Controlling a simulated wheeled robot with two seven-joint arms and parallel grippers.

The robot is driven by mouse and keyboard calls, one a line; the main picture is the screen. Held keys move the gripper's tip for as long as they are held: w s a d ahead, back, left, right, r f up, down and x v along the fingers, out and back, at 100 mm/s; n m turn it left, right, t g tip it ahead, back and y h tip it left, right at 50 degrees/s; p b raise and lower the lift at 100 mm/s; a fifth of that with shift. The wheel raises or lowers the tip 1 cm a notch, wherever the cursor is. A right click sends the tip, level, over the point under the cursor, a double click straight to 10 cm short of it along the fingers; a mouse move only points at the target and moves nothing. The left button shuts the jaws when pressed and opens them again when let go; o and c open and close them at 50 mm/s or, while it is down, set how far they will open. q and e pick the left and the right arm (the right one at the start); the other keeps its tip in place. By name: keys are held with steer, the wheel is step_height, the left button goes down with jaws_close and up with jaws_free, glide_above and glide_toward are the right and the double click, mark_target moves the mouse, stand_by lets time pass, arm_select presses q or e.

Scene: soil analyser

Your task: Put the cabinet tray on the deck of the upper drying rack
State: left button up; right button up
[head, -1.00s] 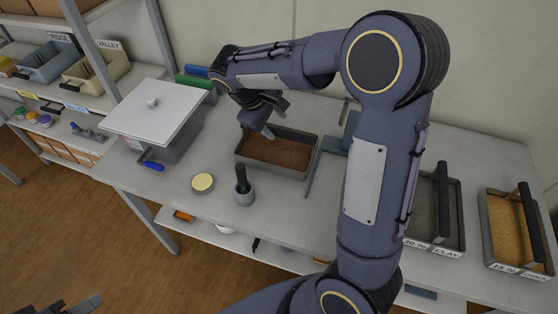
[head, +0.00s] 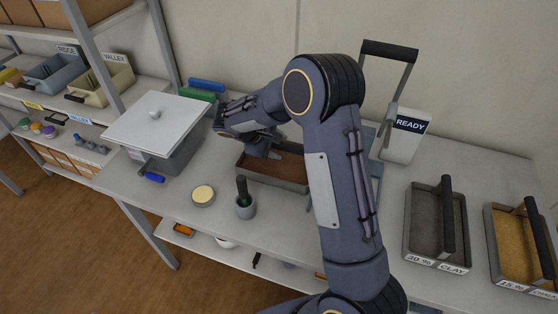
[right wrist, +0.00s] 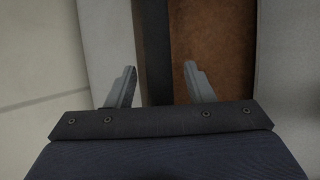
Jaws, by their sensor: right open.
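A grey tray of brown soil (head: 272,179) sits on the bench, partly hidden by my right arm; I take it for the cabinet tray, but no label shows. My right gripper (head: 266,150) is open over its back edge. In the right wrist view the open fingers (right wrist: 160,88) are on either side of the tray's dark wall (right wrist: 155,45), with the brown soil beside it. Contact with the wall cannot be told. No drying rack can be clearly made out. My left gripper is not in view.
A white-lidded box (head: 155,124), a round tin (head: 203,195) and a mortar with pestle (head: 246,206) stand left and in front. A white READY unit (head: 405,140) stands behind right. Handled trays of clay (head: 437,262) and yellow material (head: 515,283) are at right. Shelves are at far left.

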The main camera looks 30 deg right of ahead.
jaws_close()
stand_by(0.3)
stand_by(1.1)
